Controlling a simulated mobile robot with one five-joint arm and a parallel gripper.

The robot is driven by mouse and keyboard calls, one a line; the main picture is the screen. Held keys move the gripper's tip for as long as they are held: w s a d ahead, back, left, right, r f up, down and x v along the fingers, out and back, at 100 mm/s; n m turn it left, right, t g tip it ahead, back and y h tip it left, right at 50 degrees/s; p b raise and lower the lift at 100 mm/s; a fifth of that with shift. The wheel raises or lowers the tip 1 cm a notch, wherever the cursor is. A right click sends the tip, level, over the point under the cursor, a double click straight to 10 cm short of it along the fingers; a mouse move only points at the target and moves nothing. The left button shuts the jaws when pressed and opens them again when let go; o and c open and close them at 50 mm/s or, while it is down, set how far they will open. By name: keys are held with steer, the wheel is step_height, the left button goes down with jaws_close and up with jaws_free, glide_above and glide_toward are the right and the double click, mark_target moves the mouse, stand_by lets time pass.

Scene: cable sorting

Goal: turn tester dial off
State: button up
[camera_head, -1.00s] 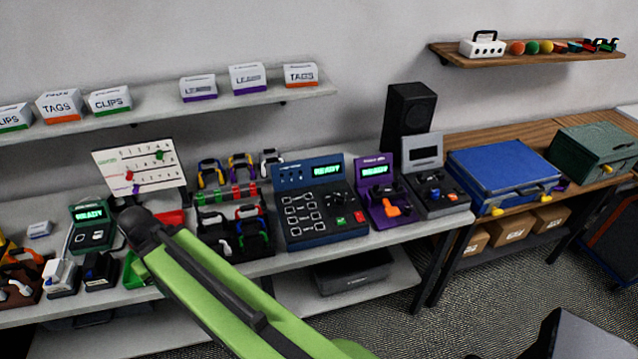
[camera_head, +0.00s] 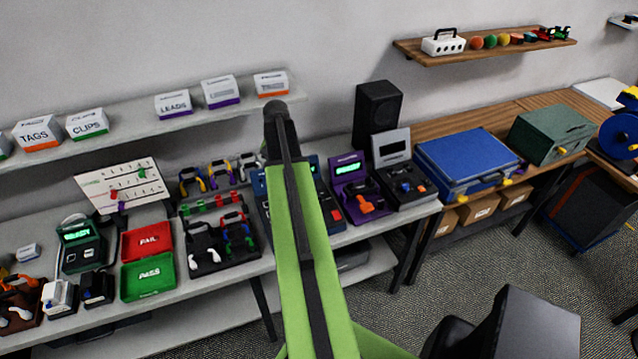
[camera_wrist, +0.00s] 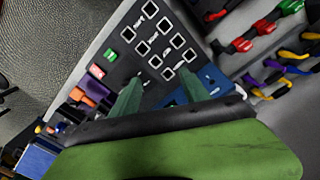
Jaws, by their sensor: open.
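The dark blue tester (camera_head: 325,198) stands on the bench in the head view, mostly hidden behind my green arm. In the wrist view its sloped panel (camera_wrist: 128,68) fills the middle, with rows of white-outlined sockets (camera_wrist: 160,42), a green and red button pair (camera_wrist: 103,63) and a blue display section (camera_wrist: 208,86). My gripper (camera_wrist: 160,76) is open and empty over this panel, its two greenish fingers apart. The dial cannot be made out; the fingers cover part of the panel. My fingers are hidden in the head view.
A purple device (camera_head: 348,190) and a grey device (camera_head: 405,185) stand right of the tester. A rack of cables (camera_head: 215,245), a red FAIL tray (camera_head: 147,240) and a green PASS tray (camera_head: 148,278) lie left. A shelf (camera_head: 210,112) runs above.

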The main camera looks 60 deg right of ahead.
steer(key=s+d+r+m+p, duration=0.1)
steer(key=s+d+r+m, duration=0.15)
steer(key=s+d, duration=0.65)
steer(key=f+b, duration=1.1)
steer(key=f, duration=0.1)
steer(key=w+f+b, duration=0.1)
steer(key=f+b, duration=0.4)
steer(key=b, duration=0.1)
steer(key=shift+w+d+f+b, duration=0.1)
steer(key=shift+d+f+b, duration=0.2)
steer(key=shift+f, duration=0.1)
steer(key=shift+r, duration=0.15)
steer(key=shift+c, duration=0.3)
